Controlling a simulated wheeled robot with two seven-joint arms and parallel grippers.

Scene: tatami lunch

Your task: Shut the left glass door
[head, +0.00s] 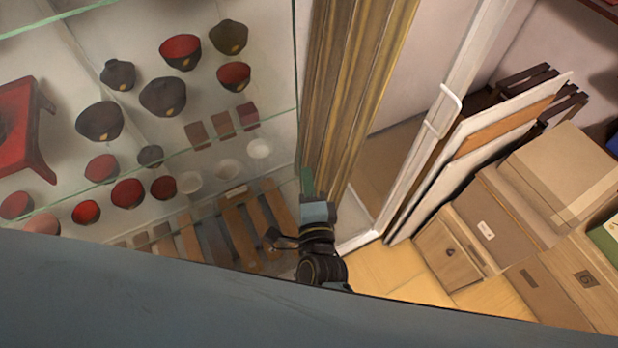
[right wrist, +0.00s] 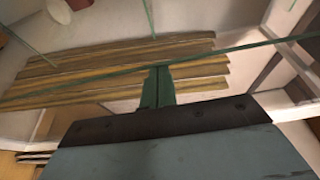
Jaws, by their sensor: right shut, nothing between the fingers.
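A clear glass pane (head: 283,60) covers the display shelves on the left of the head view. Its upright edge stands just left of the brown slatted wood. I cannot tell for sure whether this pane is the left glass door, or how far open that door stands. My right gripper (head: 307,178) is at the lower end of this edge, with its fingers together and empty. In the right wrist view the shut fingers (right wrist: 158,85) point at thin green glass edges; contact cannot be told. My left gripper is not in view.
Behind the glass are glass shelves with red and black bowls (head: 162,97) and wooden strips (head: 240,230). A brown slatted panel (head: 355,80) stands beside the gripper. To the right are a white frame with a handle (head: 442,108), leaning boards and cardboard boxes (head: 560,170).

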